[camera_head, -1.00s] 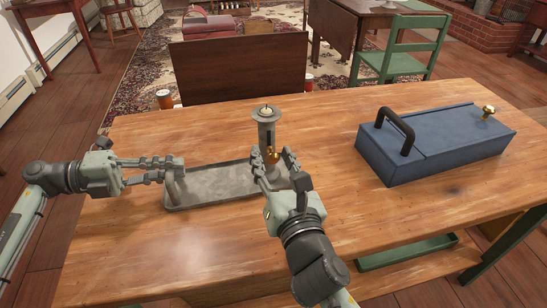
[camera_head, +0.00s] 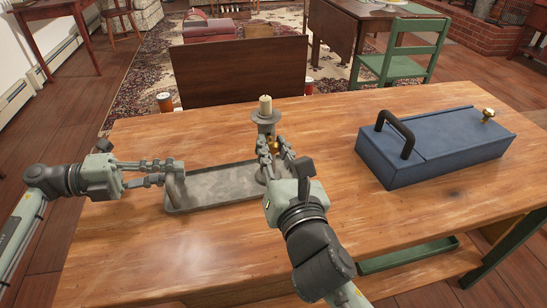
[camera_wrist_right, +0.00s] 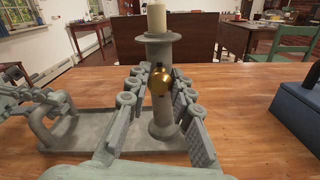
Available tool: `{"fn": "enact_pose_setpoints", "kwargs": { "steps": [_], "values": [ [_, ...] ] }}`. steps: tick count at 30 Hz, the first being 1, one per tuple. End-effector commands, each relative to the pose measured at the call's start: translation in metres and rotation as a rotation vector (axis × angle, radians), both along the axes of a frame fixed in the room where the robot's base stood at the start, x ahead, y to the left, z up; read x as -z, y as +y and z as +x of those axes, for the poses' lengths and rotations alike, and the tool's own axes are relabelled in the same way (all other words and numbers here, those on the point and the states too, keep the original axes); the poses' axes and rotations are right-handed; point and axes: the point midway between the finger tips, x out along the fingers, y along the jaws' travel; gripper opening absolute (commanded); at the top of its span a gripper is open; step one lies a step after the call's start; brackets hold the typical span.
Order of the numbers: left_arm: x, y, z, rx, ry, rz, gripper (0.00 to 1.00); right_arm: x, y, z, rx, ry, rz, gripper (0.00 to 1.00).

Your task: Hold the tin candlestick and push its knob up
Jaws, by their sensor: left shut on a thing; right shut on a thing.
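The tin candlestick has a grey column (camera_head: 266,124) standing on a long shallow grey tray base (camera_head: 215,197) with a loop handle (camera_head: 173,188) at its left end. A pale candle (camera_head: 265,105) sticks up well above the column's flared rim. My left gripper (camera_head: 179,171) is shut on the handle; it also shows at the left of the right wrist view. The fingers partly hide the column and knob in the head view.
A blue box (camera_head: 436,145) with a black handle and a brass knob stands on the right of the wooden table (camera_head: 400,225). The table front is clear. A dark wooden panel (camera_head: 240,68) stands behind the far edge.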

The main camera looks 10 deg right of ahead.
Motion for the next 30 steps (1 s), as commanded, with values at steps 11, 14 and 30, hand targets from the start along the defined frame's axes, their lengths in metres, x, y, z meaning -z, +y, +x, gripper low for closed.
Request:
{"fn": "enact_pose_setpoints", "kwargs": {
  "steps": [11, 14, 30],
  "values": [
    [0.002, 0.002, 0.000, -0.002, 0.002, 0.004, 0.00, -0.002, -0.001, 0.000, 0.002, -0.004, 0.000, 0.38],
    [0.001, 0.001, 0.000, -0.002, 0.002, 0.004, 0.00, -0.001, -0.001, 0.000, 0.002, -0.003, 0.000, 0.44],
    [0.001, 0.001, 0.000, -0.001, 0.001, 0.002, 0.00, 0.001, -0.002, -0.042, -0.001, 0.003, 0.000, 0.44]
  ]
}}
